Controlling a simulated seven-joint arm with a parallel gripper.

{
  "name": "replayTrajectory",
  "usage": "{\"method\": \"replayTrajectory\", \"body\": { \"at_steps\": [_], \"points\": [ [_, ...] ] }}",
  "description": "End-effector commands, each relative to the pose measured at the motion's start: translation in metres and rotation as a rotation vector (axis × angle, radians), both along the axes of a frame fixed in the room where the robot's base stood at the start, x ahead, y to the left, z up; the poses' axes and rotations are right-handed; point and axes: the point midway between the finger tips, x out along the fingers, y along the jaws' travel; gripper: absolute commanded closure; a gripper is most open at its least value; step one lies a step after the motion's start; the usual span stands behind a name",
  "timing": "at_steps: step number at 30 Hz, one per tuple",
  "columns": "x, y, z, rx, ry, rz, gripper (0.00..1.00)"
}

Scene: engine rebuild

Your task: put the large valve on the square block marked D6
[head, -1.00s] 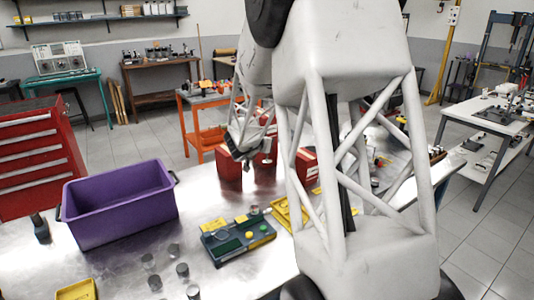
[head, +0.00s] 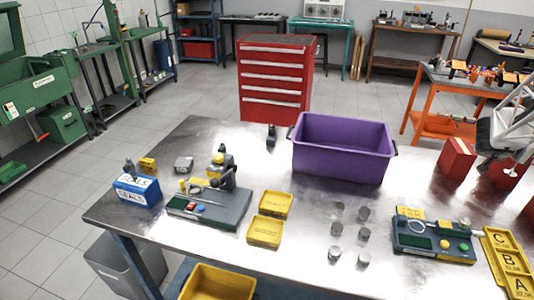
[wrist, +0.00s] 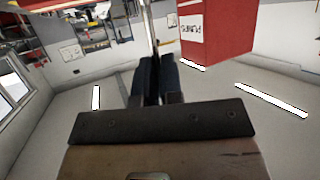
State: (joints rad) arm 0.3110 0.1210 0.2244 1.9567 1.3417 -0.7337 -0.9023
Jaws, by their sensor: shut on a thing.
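My gripper (wrist: 155,65) has its dark fingers together around a thin grey upright piece (wrist: 149,28) in the wrist view, which looks like the valve's stem. In the head view the valve (head: 511,171) seems to show as a small pale shape at the right edge, below my white arm, in front of the red boxes and above the table. Its head is too small to make out well. I cannot read the mark D6 on any block in these frames.
A purple bin (head: 342,150) stands mid-table. Several short grey cylinders (head: 362,234) stand in front of it. A green-topped gauge unit (head: 432,240) and a yellow tray lettered A, B, C (head: 508,262) lie at right. Red boxes (head: 456,160) stand behind. Yellow trays (head: 265,231) lie left.

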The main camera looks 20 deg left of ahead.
Motion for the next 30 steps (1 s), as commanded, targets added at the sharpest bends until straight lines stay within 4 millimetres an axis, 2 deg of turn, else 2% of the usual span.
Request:
{"method": "replayTrajectory", "body": {
  "at_steps": [9, 18, 22, 30],
  "points": [
    [0.000, 0.000, 0.096, -0.001, -0.007, 0.000, 1.00],
    [0.000, 0.000, 0.164, 0.000, -0.004, 0.001, 1.00],
    [0.000, 0.000, 0.188, -0.001, -0.004, 0.001, 1.00],
    [0.037, 0.043, 0.183, 0.006, -0.001, 0.139, 1.00]
  ]
}}
